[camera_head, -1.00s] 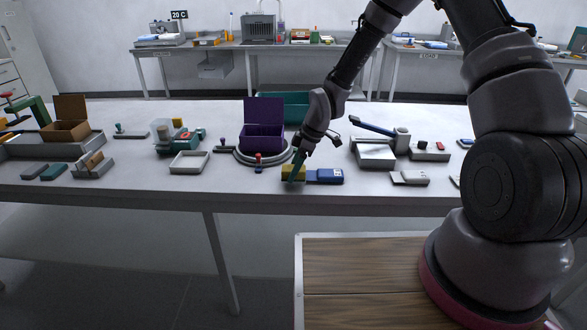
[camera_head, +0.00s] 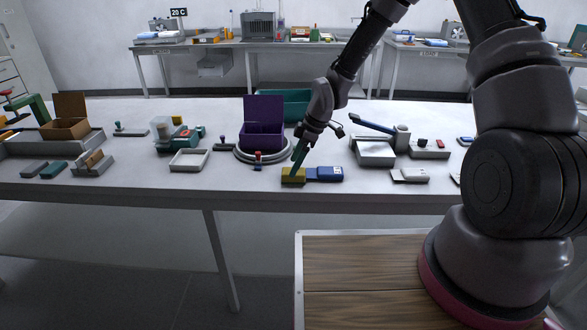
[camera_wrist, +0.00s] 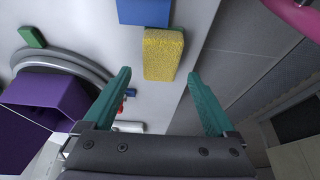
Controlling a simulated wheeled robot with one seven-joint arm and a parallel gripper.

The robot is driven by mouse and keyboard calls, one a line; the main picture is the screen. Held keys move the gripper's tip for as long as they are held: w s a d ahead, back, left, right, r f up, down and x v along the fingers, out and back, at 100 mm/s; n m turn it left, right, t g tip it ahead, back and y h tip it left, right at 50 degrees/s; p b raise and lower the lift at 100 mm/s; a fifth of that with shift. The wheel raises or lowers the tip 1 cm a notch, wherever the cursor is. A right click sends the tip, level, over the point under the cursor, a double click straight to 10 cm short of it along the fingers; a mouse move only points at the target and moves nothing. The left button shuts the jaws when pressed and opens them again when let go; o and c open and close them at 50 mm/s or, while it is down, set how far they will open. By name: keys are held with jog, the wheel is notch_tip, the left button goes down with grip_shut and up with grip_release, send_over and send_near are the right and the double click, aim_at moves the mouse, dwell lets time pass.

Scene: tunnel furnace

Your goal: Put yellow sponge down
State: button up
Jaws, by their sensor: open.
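The yellow sponge (camera_head: 293,175) lies on the table near its front edge, just left of a blue box-like item (camera_head: 325,174). In the wrist view the sponge (camera_wrist: 163,54) is beyond the fingertips, its end next to the blue item (camera_wrist: 145,11). My gripper (camera_head: 297,165) has green fingers and is just above the sponge in the head view. In the wrist view my gripper (camera_wrist: 160,82) is open, with its fingers wide apart and nothing between them.
A purple bin (camera_head: 263,139) stands on a round grey base left of my gripper. A small red-topped item (camera_head: 258,160) is in front of it. A shallow white tray (camera_head: 189,161) lies further left. The table's front edge (camera_head: 240,200) is close to the sponge.

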jog(key=s+d+r+m+t+h, duration=0.1)
jog(key=s+d+r+m, duration=0.1)
jog(key=d+r+m, duration=0.5)
jog(key=s+d+r+t+h, duration=0.15)
jog(key=d+r, duration=0.35)
jog(key=r, duration=0.6)
jog(key=s+d+r+m+t+h, duration=0.15)
jog(key=d+r+m, duration=0.35)
jog(key=r, duration=0.5)
jog(key=s+d+r+m+t, duration=0.1)
jog(key=s+d+r+m, duration=0.2)
jog(key=s+r+m, duration=0.2)
jog(key=s+d+r+m+t+y, duration=0.1)
jog(key=s+d+r+m, duration=0.3)
jog(key=s, duration=0.5)
notch_tip(320, 180, up, 2)
jog(key=shift+s+d+r+m+t, duration=0.15)
jog(key=shift+s+r+m+t, duration=0.1)
jog(key=shift+s+m+t, duration=0.2)
jog(key=shift+w, duration=0.15)
